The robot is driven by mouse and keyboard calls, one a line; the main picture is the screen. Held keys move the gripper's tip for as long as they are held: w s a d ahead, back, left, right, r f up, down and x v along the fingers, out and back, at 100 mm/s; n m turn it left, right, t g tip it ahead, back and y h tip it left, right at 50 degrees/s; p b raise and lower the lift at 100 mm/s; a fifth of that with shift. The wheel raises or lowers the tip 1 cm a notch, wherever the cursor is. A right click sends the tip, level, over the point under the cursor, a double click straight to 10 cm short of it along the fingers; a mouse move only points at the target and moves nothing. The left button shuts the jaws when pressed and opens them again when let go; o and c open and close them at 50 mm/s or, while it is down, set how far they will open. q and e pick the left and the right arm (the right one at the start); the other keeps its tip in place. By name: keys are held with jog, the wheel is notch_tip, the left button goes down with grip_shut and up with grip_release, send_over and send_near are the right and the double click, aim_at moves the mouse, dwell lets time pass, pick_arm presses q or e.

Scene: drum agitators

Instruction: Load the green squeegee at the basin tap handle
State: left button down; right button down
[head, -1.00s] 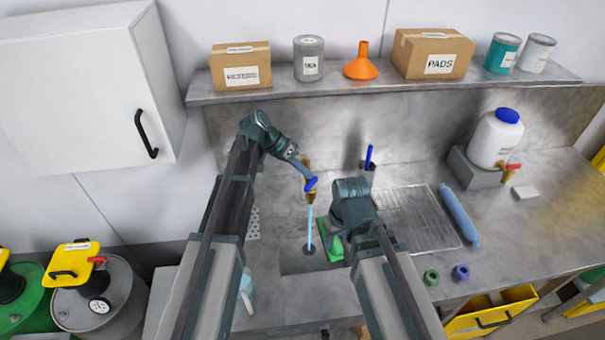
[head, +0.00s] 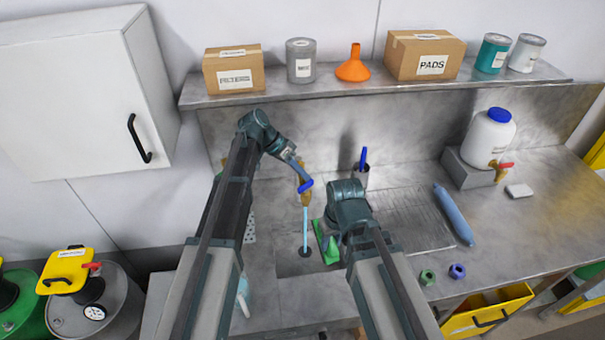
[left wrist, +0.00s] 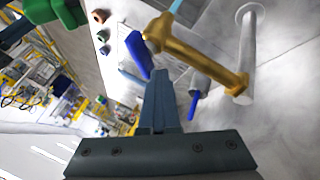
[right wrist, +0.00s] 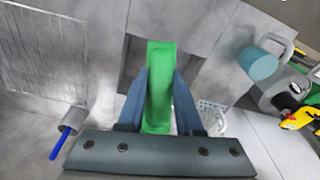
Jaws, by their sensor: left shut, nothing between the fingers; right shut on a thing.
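The green squeegee (head: 331,250) is held between the fingers of my right gripper (right wrist: 159,95), over the sink; it also shows in the right wrist view (right wrist: 160,75). The brass tap (head: 305,196) stands at the back of the sink; its blue handle (head: 306,186) points toward the front. A light-blue stream (head: 305,228) runs down from it to the drain. In the left wrist view, the shut, empty tips of my left gripper (left wrist: 158,82) are close to the blue handle (left wrist: 138,52) and the brass tap body (left wrist: 190,52). I cannot tell whether they touch it.
A holder with a blue-handled tool (head: 362,170) stands right of the tap. A drying rack (head: 415,220), blue roll (head: 453,215) and white container (head: 491,138) are further right. The shelf (head: 350,87) overhangs the back. A teal jug (right wrist: 258,62) shows in the right wrist view.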

pick_arm(q)
jog(key=shift+r, duration=0.1)
pick_arm(e)
jog(key=shift+r, duration=0.15)
dwell(0.7)
